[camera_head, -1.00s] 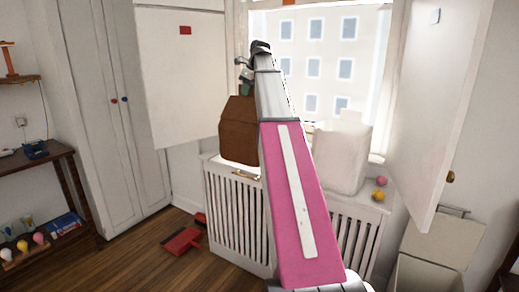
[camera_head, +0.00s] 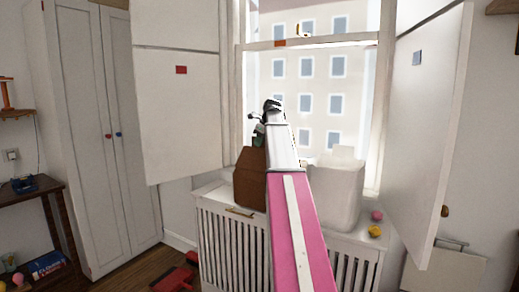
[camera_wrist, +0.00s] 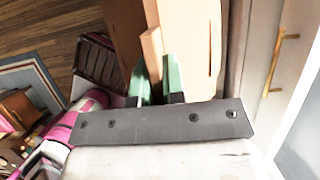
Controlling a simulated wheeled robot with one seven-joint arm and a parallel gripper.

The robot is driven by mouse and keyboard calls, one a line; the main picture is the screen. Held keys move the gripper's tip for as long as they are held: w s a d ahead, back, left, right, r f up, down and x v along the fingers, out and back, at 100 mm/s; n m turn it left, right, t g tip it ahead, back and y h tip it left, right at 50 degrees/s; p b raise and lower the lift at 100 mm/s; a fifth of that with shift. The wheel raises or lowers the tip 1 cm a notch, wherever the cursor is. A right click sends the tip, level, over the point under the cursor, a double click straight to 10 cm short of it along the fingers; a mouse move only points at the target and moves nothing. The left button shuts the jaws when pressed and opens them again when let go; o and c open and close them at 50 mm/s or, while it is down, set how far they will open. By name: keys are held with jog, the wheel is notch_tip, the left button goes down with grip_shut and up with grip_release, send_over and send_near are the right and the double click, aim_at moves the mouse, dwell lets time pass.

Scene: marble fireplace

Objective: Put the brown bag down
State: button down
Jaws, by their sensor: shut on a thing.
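The brown bag (camera_head: 249,181) is upright at the left part of the white radiator cover's top (camera_head: 213,194), in front of the window. I cannot tell whether its base touches the cover. My gripper (camera_head: 258,134) is at the top of the bag, partly hidden behind my pink and white arm. In the wrist view, the green fingers of my gripper (camera_wrist: 158,76) are shut on the bag's narrow top strip (camera_wrist: 152,50). The bag's lighter brown sides (camera_wrist: 195,45) spread out beyond the fingers.
A white bag (camera_head: 338,192) stands to the right on the cover. A pink ball (camera_head: 377,216) and a yellow ball (camera_head: 375,231) lie at its right end. An open shutter panel (camera_head: 178,120) hangs left of the window, another (camera_head: 428,130) on the right.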

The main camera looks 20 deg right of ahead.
jog(key=shift+f, duration=1.5)
jog(key=c, duration=1.2)
grip_release()
jog(key=v, duration=1.2)
